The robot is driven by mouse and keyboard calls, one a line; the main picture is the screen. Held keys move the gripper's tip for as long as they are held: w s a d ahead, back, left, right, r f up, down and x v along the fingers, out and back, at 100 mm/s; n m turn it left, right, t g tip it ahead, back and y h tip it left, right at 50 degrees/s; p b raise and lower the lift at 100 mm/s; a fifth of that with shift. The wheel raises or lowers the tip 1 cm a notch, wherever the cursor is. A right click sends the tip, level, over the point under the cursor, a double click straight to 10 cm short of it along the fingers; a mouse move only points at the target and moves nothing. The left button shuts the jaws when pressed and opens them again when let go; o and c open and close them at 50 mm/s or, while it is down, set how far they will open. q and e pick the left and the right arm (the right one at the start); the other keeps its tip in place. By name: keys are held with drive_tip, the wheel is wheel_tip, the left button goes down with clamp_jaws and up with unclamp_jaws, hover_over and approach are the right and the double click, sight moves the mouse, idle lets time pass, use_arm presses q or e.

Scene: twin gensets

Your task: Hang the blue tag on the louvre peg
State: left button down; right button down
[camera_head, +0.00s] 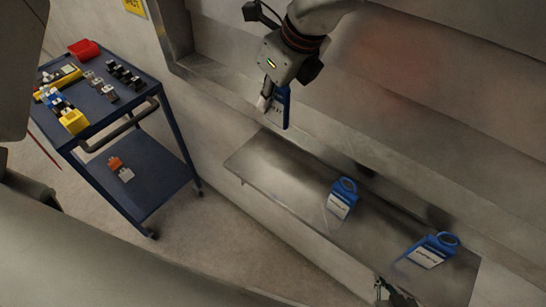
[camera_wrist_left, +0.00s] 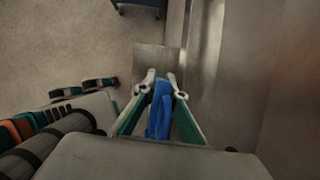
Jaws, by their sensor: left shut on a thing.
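My left gripper (camera_head: 271,98) is shut on a blue tag (camera_head: 282,108) with a white label, held in the air above the far end of a metal shelf. In the left wrist view the blue tag (camera_wrist_left: 160,110) sits between the two fingers of the left gripper (camera_wrist_left: 163,88). Two more blue tags with white labels and ring-shaped tops lie on the shelf, one near its middle (camera_head: 342,198) and one near its right end (camera_head: 433,251). Part of my right gripper (camera_head: 394,293) shows at the bottom edge; its jaw state is unclear. I cannot make out the louvre peg.
The metal shelf (camera_head: 275,158) runs along a grey stepped wall (camera_head: 310,130). A blue cart (camera_head: 120,112) at the left carries a red bin (camera_head: 84,49), yellow items and several small dark parts. Orange and white pieces (camera_head: 120,168) lie on its lower deck. Floor between cart and shelf is clear.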

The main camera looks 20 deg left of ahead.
use_arm(q)
wheel_tip(320, 180, down, 17)
drive_tip(key=shift+r, duration=0.1)
idle(0.4)
drive_tip(key=shift+f, duration=0.25)
drive_tip(key=c, duration=2.1)
unclamp_jaws()
drive_tip(key=shift+r, duration=0.15)
drive_tip(key=v, duration=0.7)
drive_tip(key=shift+d+r, duration=0.2)
drive_tip(key=shift+d, duration=0.1)
